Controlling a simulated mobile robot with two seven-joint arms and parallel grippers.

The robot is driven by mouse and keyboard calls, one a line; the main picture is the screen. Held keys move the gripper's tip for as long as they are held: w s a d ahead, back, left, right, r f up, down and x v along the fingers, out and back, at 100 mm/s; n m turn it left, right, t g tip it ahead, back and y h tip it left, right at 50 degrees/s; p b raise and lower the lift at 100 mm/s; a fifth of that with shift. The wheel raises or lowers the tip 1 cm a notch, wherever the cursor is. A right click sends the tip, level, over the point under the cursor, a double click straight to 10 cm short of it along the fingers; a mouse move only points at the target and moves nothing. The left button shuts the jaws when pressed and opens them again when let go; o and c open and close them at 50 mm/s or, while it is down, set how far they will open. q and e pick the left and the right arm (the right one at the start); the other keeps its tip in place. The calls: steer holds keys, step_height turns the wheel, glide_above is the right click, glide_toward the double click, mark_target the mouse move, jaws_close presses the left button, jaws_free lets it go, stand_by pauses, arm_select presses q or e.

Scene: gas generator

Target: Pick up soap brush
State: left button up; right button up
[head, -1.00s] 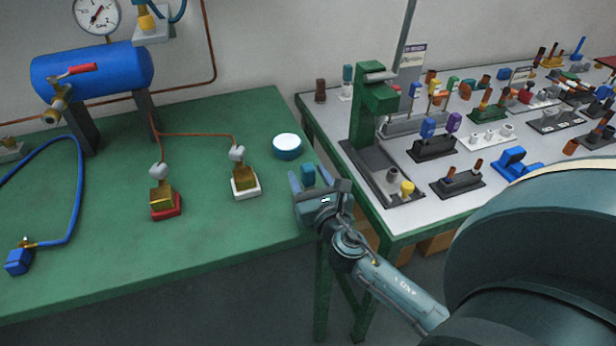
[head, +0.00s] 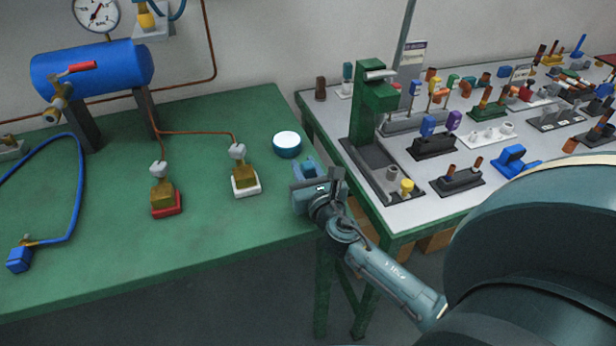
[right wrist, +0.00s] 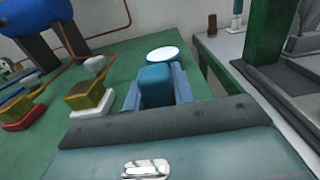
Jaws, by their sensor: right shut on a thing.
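The soap brush appears to be the small teal-blue block (right wrist: 156,84) in the right wrist view. It also shows in the head view (head: 305,170), near the right edge of the green table. My right gripper (head: 307,174) is shut on it, with a finger on each side of the block, as the right wrist view (right wrist: 157,90) shows. The brush's lower part is hidden by the gripper. I cannot tell whether it touches the table. My left gripper is in neither view.
A round blue dish with a white top (head: 287,144) stands just beyond the gripper on the green table (head: 110,215). Two brass valves (head: 163,192) on red and white bases stand to the left. A green stand (head: 375,105) is on the grey table at right.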

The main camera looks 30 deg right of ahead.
steer(key=shift+c, duration=0.4)
steer(key=shift+r, duration=0.35)
step_height(320, 180, up, 3)
steer(key=shift+r+p, duration=0.1)
steer(key=shift+p, duration=1)
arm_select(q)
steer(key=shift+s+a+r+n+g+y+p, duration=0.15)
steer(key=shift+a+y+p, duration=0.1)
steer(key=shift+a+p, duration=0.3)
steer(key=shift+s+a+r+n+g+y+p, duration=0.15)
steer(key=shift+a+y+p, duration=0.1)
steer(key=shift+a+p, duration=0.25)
arm_select(e)
step_height(320, 180, up, 6)
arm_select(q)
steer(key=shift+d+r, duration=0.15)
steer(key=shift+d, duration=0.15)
arm_select(e)
steer(key=shift+r, duration=0.1)
